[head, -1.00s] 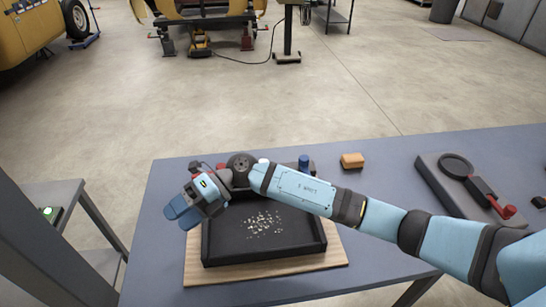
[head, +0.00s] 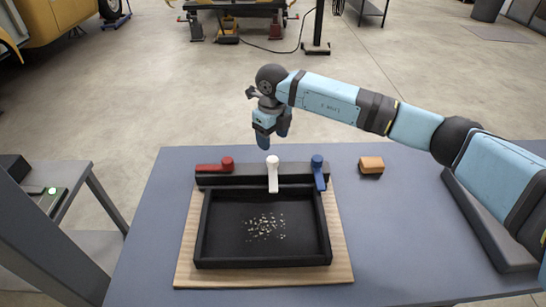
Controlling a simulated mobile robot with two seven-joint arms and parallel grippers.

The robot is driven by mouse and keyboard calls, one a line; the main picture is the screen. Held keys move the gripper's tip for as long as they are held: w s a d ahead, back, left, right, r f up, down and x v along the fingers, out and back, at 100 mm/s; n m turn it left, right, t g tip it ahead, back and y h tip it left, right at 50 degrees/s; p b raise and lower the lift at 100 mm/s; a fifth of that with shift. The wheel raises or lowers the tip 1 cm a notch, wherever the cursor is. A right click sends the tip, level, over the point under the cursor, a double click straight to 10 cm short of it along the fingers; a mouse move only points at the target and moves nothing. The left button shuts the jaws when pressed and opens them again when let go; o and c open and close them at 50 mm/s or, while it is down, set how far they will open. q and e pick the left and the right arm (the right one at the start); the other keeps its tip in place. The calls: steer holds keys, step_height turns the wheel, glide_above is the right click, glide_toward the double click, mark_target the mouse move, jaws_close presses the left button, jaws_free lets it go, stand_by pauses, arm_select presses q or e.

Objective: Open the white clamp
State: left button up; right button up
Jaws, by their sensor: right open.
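The white clamp (head: 272,172) is in the middle of a row on a black bar behind the black tray. Its round knob is at the back and its lever points toward me, over the bar's front edge. A red clamp (head: 215,165) is to its left, its lever lying sideways along the bar. A blue clamp (head: 318,172) is to its right, its lever pointing toward me. My right gripper (head: 269,143) is open and empty, fingers pointing down, above and slightly behind the white clamp's knob; the gap cannot be judged exactly. My left gripper is out of view.
The black tray (head: 325,228) with pale crumbs stands on a wooden board (head: 345,260) on the grey-blue table (head: 400,240). An orange block (head: 371,165) lies right of the clamps. A grey stand (head: 75,180) is at the left. The table's left front is clear.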

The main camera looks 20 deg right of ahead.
mark_target(273, 159)
step_height(273, 159, down, 8)
steer(key=shift+f+p, duration=0.15)
steer(key=shift+p, duration=0.15)
jaws_close()
